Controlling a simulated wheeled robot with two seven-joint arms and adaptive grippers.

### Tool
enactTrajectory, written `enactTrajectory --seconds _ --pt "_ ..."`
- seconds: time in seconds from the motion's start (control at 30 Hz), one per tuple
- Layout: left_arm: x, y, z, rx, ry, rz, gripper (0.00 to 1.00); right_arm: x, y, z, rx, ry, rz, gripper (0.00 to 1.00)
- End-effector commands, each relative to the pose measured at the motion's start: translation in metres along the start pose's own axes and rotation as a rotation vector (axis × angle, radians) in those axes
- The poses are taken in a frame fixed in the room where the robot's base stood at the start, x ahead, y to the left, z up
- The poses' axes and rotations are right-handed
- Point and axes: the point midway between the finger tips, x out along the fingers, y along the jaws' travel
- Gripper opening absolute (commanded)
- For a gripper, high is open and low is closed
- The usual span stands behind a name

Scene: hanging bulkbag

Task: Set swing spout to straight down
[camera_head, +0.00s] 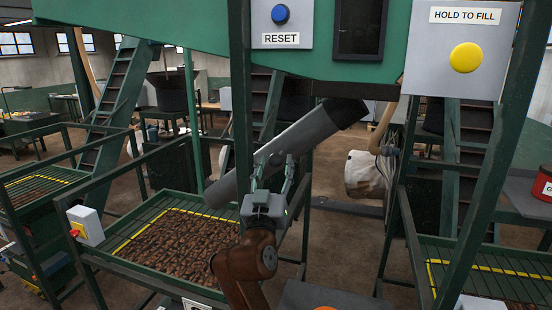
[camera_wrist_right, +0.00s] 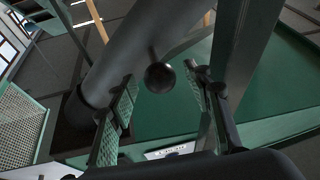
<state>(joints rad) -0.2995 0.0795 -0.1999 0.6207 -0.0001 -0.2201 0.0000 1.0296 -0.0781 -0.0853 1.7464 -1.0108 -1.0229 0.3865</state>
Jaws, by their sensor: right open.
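The swing spout (camera_head: 300,138) is a long grey tube with a dark collar at its upper right end. It is tilted, sloping down to the left, well away from vertical. In the right wrist view the spout (camera_wrist_right: 125,58) runs diagonally, and a dark round knob (camera_wrist_right: 160,77) on a short stem sticks out from it. My right gripper (camera_head: 275,165) is at the near side of the spout, around its middle. In the wrist view its fingers (camera_wrist_right: 160,88) are apart, with the knob showing between them; contact cannot be told. My left gripper is out of view.
Green posts (camera_head: 240,100) stand close to the spout. A grey panel with a blue RESET button (camera_head: 280,14) and one with a yellow HOLD TO FILL button (camera_head: 465,57) are above. A grated tray of brown material (camera_head: 170,248) lies below left.

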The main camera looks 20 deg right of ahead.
Motion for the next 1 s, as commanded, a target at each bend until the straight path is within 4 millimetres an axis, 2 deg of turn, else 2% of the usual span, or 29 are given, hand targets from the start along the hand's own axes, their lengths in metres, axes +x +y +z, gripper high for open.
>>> enactTrajectory --seconds 0.1,0.2,0.47,1.0 --pt "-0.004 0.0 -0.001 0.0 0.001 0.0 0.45 0.013 0.001 -0.001 -0.002 0.0 0.001 0.46" --pt "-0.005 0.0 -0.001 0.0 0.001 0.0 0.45 0.018 0.0 0.0 0.0 -0.001 0.0 0.46" --pt "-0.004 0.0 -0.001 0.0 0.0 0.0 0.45 0.019 0.0 0.001 0.001 -0.001 -0.001 0.46" --pt "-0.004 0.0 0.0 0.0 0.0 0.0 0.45 0.019 0.0 0.001 0.0 -0.001 0.0 0.1"
